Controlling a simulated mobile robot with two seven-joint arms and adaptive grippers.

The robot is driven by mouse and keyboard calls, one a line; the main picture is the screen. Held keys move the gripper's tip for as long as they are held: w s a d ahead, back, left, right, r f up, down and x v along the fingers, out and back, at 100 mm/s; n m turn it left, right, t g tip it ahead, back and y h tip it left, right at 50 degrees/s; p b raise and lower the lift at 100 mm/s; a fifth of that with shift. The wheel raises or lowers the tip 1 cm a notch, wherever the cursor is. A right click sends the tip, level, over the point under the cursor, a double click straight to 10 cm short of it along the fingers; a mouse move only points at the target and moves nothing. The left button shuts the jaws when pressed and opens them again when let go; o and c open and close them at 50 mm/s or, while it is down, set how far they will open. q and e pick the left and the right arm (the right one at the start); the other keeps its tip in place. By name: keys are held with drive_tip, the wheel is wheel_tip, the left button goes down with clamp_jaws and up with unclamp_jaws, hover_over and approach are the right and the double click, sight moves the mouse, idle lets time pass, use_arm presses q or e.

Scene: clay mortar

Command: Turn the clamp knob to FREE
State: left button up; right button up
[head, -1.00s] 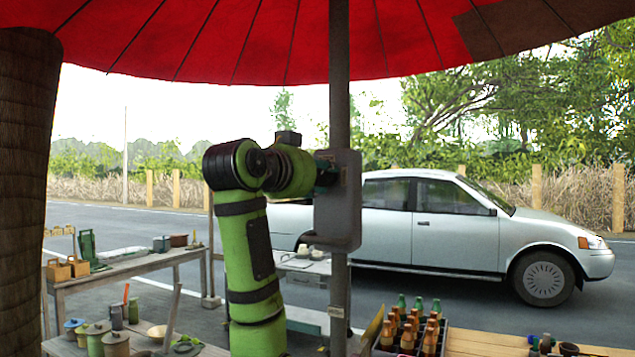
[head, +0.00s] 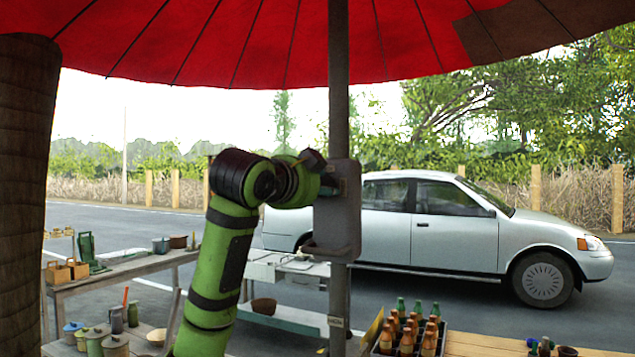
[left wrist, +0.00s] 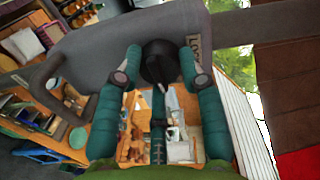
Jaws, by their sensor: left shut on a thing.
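The grey clamp box (head: 338,222) is fixed to the upright umbrella pole (head: 339,120) in the head view. In the left wrist view, a round black clamp knob (left wrist: 158,60) stands out from the box's grey face (left wrist: 95,45). My left gripper (left wrist: 157,75) is shut on the knob, with one teal finger on each side. A pale label (left wrist: 193,43), partly hidden by a finger, seems to begin with "LO". I see no FREE mark, and I cannot tell where the knob points. In the head view my left gripper (head: 331,187) is at the box and mostly hidden.
A bar handle (left wrist: 46,86) sticks out from the box near the knob. A red umbrella (head: 260,40) hangs overhead. A bottle crate (head: 408,335) stands below right of the pole. Tables with pots (head: 110,343) stand at left. A silver car (head: 450,225) is beyond.

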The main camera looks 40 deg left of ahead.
use_arm(q)
drive_tip(key=shift+r+m, duration=0.15)
drive_tip(key=shift+m, duration=0.25)
drive_tip(key=o, duration=0.9)
drive_tip(key=shift+o, duration=1.3)
drive_tip(key=shift+w, duration=0.1)
drive_tip(key=f+v, duration=0.1)
drive_tip(key=v, duration=1.1)
drive_tip(key=shift+r, duration=0.4)
